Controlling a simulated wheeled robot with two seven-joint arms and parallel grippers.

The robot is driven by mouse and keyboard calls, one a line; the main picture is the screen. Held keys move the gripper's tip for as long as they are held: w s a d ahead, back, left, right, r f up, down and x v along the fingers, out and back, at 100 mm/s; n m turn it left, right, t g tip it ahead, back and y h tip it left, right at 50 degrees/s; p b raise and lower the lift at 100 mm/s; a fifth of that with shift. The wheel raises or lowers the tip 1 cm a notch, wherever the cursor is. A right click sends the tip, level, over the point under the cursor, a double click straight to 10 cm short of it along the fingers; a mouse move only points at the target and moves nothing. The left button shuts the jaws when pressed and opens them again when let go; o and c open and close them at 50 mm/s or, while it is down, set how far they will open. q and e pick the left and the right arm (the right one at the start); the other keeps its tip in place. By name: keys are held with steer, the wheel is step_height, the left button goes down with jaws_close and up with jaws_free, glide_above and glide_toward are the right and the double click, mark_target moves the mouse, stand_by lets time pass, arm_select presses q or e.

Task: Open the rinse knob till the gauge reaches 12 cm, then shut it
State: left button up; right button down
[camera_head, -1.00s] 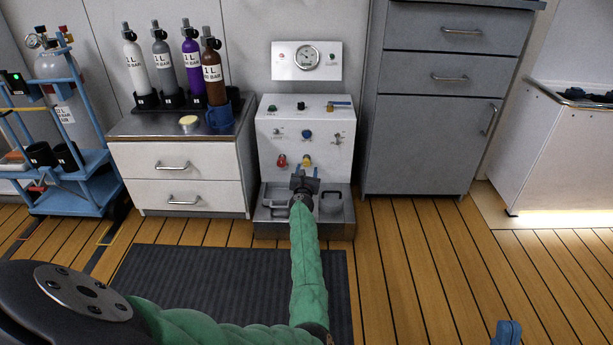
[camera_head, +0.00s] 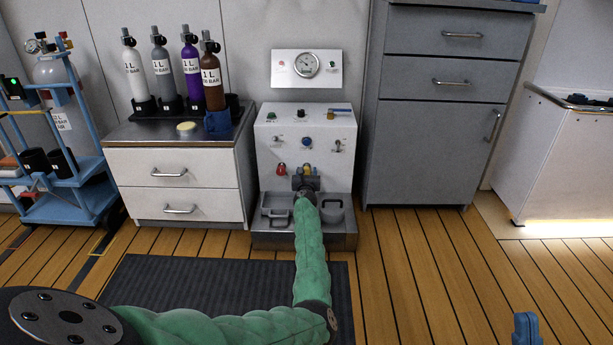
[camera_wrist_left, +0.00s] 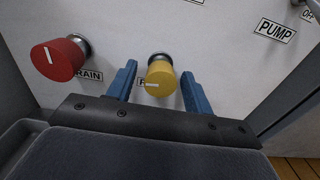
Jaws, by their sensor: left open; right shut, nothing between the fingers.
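The yellow knob (camera_wrist_left: 160,78) sits on the white panel (camera_head: 270,145), with a mostly hidden label starting with R behind it. It also shows in the head view (camera_head: 308,167), just above my left gripper (camera_head: 306,176). In the left wrist view the open blue fingers of my left gripper (camera_wrist_left: 158,88) stand on either side of the yellow knob, with gaps visible. The red knob (camera_wrist_left: 58,60), labelled DRAIN, is to its left. A round gauge (camera_head: 306,64) is on the wall plate above; its reading is too small to tell. My right gripper (camera_head: 526,328) is shut and empty at the lower right.
A basin ledge (camera_head: 345,240) with cup-like shapes lies under the panel. A drawer cabinet with several bottles (camera_head: 175,160) stands left, a grey cabinet (camera_head: 425,150) right. A PUMP label (camera_wrist_left: 276,31) is at the wrist view's upper right. The wooden floor at right is clear.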

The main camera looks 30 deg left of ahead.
arm_select(q)
steer(key=shift+w+a, duration=0.2)
steer(key=shift+w, duration=0.05)
steer(key=c, duration=0.9)
steer(key=shift+c, duration=0.2)
steer(key=shift+m, duration=0.3)
